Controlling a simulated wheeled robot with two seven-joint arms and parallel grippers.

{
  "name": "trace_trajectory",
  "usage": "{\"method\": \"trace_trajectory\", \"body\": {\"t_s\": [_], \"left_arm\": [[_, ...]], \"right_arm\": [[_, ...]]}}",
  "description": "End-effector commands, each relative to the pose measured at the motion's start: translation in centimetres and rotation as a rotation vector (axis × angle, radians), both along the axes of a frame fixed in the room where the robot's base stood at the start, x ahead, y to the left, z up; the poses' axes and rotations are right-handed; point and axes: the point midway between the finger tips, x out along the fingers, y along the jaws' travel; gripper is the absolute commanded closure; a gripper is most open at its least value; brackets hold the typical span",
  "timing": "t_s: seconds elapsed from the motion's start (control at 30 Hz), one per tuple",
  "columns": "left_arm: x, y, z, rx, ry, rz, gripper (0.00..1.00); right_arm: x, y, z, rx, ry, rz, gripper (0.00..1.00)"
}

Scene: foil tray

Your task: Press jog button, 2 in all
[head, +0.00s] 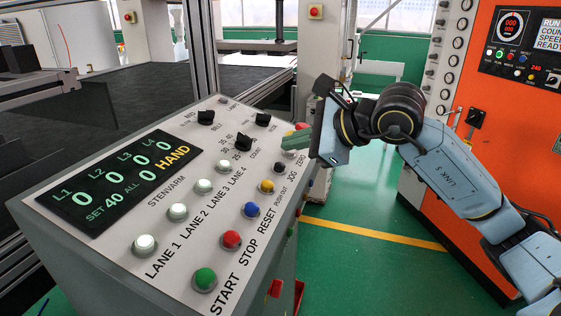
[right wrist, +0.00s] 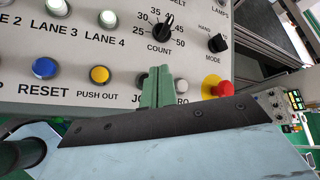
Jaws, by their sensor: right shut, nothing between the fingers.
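The jog button (right wrist: 141,80) is a small dark button on the sloped control panel (head: 130,190), above the JOG label. In the right wrist view my right gripper's green fingers (right wrist: 157,88) partly cover it and its label. The button also shows in the head view (head: 279,168), beyond the yellow PUSH OUT button (head: 266,187). My right gripper (head: 294,140) is shut and empty, at the panel's right end close to the jog and ZERO buttons. I cannot tell whether the fingertips touch the panel. My left gripper is not in view.
The white ZERO button (right wrist: 181,86) and red mushroom button (right wrist: 222,89) sit close right of the fingers. The COUNT knob (right wrist: 160,28) is above. The panel display (head: 120,182) reads HAND, SET 40, ALL 0. An orange cabinet (head: 510,120) stands at right.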

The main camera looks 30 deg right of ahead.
Motion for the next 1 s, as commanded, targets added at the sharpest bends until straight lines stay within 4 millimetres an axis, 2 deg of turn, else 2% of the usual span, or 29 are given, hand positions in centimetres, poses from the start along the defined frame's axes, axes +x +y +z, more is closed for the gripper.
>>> {"method": "trace_trajectory", "body": {"t_s": [0.1,0.3,1.0], "left_arm": [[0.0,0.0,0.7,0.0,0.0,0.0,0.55],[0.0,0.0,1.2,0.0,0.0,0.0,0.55],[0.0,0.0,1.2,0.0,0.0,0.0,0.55]], "right_arm": [[-0.3,-0.2,1.4,-0.002,-0.001,0.0,1.0],[-0.7,-0.5,2.9,-0.001,0.0,0.0,1.0],[-0.7,-0.5,2.8,0.0,0.001,0.001,1.0]]}}
